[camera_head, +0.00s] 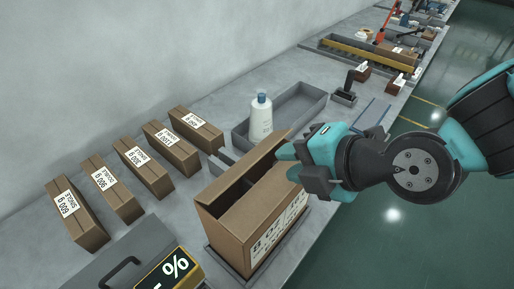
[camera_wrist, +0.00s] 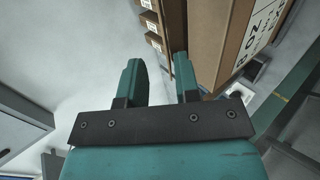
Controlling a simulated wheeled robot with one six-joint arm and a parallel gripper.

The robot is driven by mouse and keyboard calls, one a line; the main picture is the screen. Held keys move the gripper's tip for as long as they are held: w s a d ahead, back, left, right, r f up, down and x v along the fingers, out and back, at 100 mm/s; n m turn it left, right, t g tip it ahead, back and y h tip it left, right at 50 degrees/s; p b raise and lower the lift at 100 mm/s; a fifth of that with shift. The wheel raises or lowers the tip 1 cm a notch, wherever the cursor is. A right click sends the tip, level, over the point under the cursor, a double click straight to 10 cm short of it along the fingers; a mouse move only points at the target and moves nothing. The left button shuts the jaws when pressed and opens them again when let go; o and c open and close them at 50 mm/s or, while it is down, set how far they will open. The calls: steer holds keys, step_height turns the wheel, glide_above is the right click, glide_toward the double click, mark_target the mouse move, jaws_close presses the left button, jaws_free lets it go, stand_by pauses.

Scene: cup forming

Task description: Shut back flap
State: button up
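A large brown cardboard box (camera_head: 225,221) stands on the bench with its top open and its inside dark. A raised flap (camera_head: 243,167) runs along its far-left side in the head view. My gripper (camera_head: 290,162) is at the box's far right end, at about the height of the top edge. In the wrist view, the two teal fingers of my gripper (camera_wrist: 158,78) are apart with nothing between them. The box wall (camera_wrist: 206,45) is just right of the right finger, and a brown flap edge (camera_wrist: 173,25) lies ahead of that finger's tip. I cannot tell whether they touch.
Several small labelled cartons (camera_head: 80,219) stand in a row at left. A percent display (camera_head: 168,272) is at the front. The floor (camera_head: 400,230) is clear at right.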

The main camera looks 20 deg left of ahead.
mark_target(256, 161)
steer(key=p+x, duration=0.2)
steer(key=x, duration=0.8)
steer(key=shift+f, duration=0.15)
steer(key=shift+d, duration=0.1)
jaws_close()
